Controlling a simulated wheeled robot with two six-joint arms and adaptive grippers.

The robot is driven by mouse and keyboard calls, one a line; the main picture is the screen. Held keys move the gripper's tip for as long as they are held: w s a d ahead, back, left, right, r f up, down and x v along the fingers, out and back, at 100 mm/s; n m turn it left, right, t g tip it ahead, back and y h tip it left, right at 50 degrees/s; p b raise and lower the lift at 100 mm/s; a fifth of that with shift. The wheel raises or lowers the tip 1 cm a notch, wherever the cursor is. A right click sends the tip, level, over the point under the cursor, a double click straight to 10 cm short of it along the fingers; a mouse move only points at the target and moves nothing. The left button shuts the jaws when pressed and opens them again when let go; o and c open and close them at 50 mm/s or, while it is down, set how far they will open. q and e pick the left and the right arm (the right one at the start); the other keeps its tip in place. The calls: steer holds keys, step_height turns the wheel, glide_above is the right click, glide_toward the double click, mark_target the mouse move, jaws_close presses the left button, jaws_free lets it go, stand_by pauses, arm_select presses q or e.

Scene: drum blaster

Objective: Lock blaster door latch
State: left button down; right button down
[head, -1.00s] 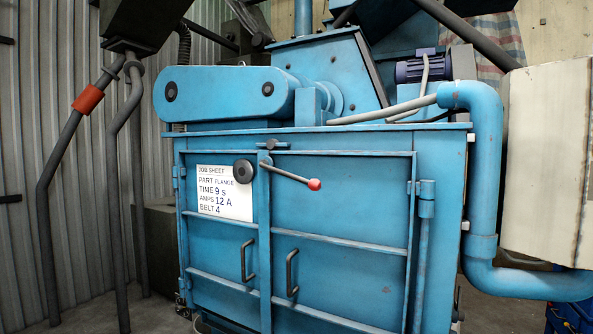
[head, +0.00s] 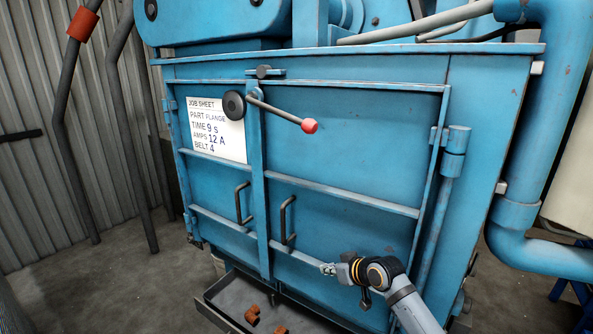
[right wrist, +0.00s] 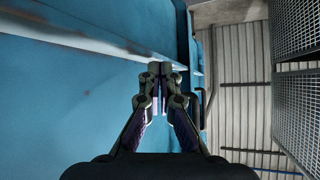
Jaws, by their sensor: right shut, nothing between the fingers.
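The blue blaster doors (head: 345,170) are closed in the head view. The latch lever (head: 281,112) is a grey rod with a red knob (head: 309,126) at its lower right end and a round black disc (head: 234,105) at its other end. It slants down to the right across the door seam. My right gripper (head: 326,268) is shut and empty, low in front of the right door, below and right of the door handles. In the right wrist view its fingertips (right wrist: 161,70) meet in front of blue metal. My left gripper is not in view.
Two bar handles, the left one (head: 242,203) and the right one (head: 287,220), stick out from the doors. A white job sheet (head: 217,130) is on the left door. A tray (head: 230,318) with brown pieces lies below. A thick blue pipe (head: 560,110) stands at right.

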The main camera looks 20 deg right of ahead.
steer(key=s+a+r+n+t+y+p, duration=0.1)
steer(key=a+r+n+y, duration=0.15)
steer(key=r, duration=1.35)
steer(key=a+r+n+t+y, duration=0.1)
steer(key=a+r+n+y, duration=0.15)
steer(key=r, duration=1.25)
steer(key=s+d+r+n+t+y, duration=0.1)
steer(key=s+r, duration=0.1)
steer(key=r, duration=0.7)
steer(key=s+d+r+n+t+y, duration=0.1)
steer(key=s+d+r, duration=0.1)
steer(key=r, duration=0.6)
steer(key=shift+s+r, duration=0.25)
steer(key=shift+r, duration=0.1)
steer(key=shift+d, duration=0.1)
